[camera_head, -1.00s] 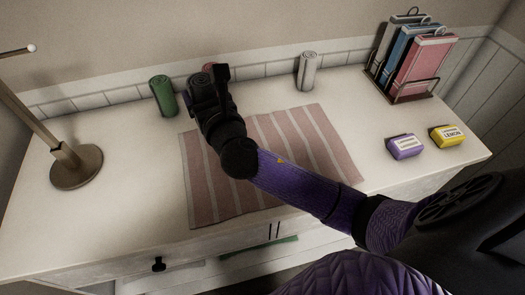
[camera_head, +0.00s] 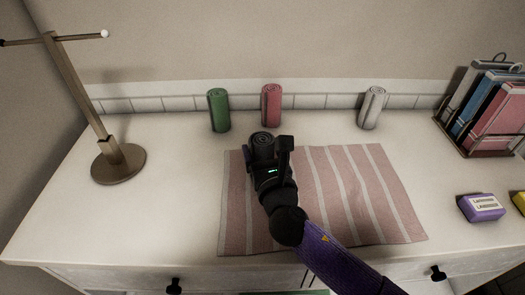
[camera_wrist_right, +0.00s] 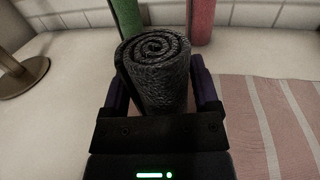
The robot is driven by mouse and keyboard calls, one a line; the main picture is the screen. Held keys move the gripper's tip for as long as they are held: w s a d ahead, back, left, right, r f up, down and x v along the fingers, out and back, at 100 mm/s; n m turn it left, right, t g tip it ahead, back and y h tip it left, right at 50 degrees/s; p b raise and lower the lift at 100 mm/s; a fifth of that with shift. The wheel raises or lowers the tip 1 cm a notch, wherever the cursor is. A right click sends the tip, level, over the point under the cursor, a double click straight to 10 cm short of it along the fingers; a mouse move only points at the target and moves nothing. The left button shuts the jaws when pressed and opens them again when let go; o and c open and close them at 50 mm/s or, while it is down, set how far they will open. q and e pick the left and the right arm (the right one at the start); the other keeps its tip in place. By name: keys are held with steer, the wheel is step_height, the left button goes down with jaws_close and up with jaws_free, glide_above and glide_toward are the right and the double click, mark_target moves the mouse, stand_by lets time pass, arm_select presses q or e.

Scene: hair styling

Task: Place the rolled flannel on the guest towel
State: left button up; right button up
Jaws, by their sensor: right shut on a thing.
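My right gripper (camera_head: 268,160) is shut on a dark grey rolled flannel (camera_head: 262,139). The flannel stands upright between the fingers, its spiral end up, and it fills the middle of the right wrist view (camera_wrist_right: 155,70). The guest towel (camera_head: 345,190) is pink with pale stripes and lies flat on the white top. The gripper and flannel appear at the towel's back left part in the head view; the towel shows to the right of the gripper in the wrist view (camera_wrist_right: 280,115). The flannel's lower end is hidden, so I cannot tell whether it touches anything. My left gripper is out of view.
Green (camera_head: 218,110), red (camera_head: 271,105) and white (camera_head: 371,108) rolls stand along the back wall. A metal stand (camera_head: 118,163) is at the left. A purple soap box (camera_head: 481,207) and a rack of packets (camera_head: 490,105) are at the right.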

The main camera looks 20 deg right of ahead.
steer(key=o, duration=0.8)
steer(key=shift+s+f, duration=0.1)
steer(key=shift+f, duration=0.3)
steer(key=shift+o, duration=1.4)
steer(key=shift+r, duration=0.2)
steer(key=shift+r+p, duration=0.4)
steer(key=shift+r, duration=0.05)
steer(key=s, duration=0.8)
steer(key=s+p, duration=0.1)
steer(key=s, duration=0.2)
steer(key=shift+s+a+f, duration=0.15)
steer(key=shift+s+a, duration=0.2)
steer(key=shift+s, duration=0.05)
